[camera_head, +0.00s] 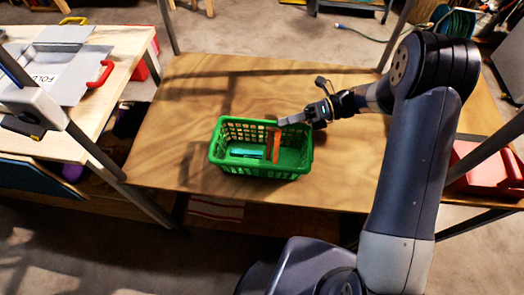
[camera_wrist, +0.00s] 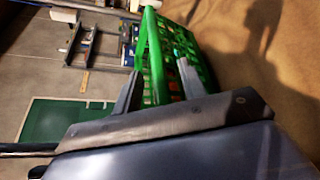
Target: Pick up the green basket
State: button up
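The green basket (camera_head: 232,170) is a plastic lattice basket standing upright on the wooden table. It holds an orange upright piece (camera_head: 273,145) and a teal item (camera_head: 247,153). My gripper (camera_head: 284,121) is at the basket's far right rim, reaching in from the right. In the wrist view my gripper (camera_wrist: 160,74) has its two fingers apart, with the basket's green rim (camera_wrist: 155,50) running between them. Gaps show between the fingers and the rim, so it does not look clamped. The far finger is partly hidden in the head view.
The wooden table (camera_head: 175,130) is otherwise clear around the basket. A lighter bench (camera_head: 120,62) with a grey folding board (camera_head: 70,62) stands at the left. Metal posts rise at the table's corners. A red box (camera_head: 485,172) sits below at the right.

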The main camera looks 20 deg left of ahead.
jog(key=shift+c, duration=0.6)
grip_shut()
